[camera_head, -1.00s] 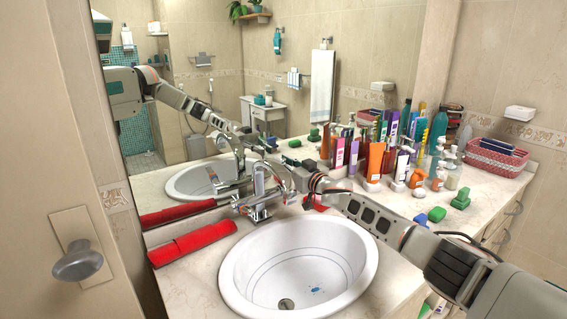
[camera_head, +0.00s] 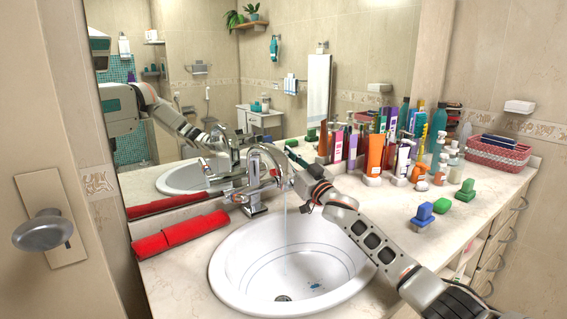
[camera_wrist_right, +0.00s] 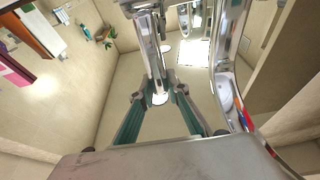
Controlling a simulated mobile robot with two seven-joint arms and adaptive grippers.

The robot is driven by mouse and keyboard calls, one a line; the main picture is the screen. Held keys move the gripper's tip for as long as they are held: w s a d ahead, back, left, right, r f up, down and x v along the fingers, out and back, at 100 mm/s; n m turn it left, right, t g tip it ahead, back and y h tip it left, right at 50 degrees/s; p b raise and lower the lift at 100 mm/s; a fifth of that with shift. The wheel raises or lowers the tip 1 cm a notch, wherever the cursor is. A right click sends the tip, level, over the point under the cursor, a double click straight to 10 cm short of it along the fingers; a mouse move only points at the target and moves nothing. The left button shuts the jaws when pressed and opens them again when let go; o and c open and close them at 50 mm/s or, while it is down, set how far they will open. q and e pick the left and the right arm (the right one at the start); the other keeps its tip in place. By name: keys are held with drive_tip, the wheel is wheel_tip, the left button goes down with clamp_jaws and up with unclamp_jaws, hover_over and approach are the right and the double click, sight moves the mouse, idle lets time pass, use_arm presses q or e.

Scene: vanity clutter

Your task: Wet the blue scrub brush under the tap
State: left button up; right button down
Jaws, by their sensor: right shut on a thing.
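The blue scrub brush (camera_head: 424,212) lies on the counter right of the sink. The chrome tap (camera_head: 256,188) stands behind the white basin (camera_head: 222,268). A thin stream of water (camera_head: 286,222) falls from its spout into the basin. My right gripper (camera_head: 284,178) reaches in from the right, beside the tap. In the right wrist view its fingers (camera_wrist_right: 160,98) are closed around a chrome part of the tap, which looks like its handle; the exact contact is partly hidden. My left gripper is not in view.
A green block (camera_head: 441,205) and another green item (camera_head: 465,190) lie near the brush. Several bottles and tubes (camera_head: 375,155) crowd the counter by the mirror. A red folded item (camera_head: 180,234) lies left of the basin. A pink basket (camera_head: 497,153) stands at the back right.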

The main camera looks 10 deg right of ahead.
drive_tip(key=shift+f, duration=0.15)
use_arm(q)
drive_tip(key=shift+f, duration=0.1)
use_arm(e)
drive_tip(key=shift+s, duration=0.1)
drive_tip(key=c, duration=1.9)
unclamp_jaws()
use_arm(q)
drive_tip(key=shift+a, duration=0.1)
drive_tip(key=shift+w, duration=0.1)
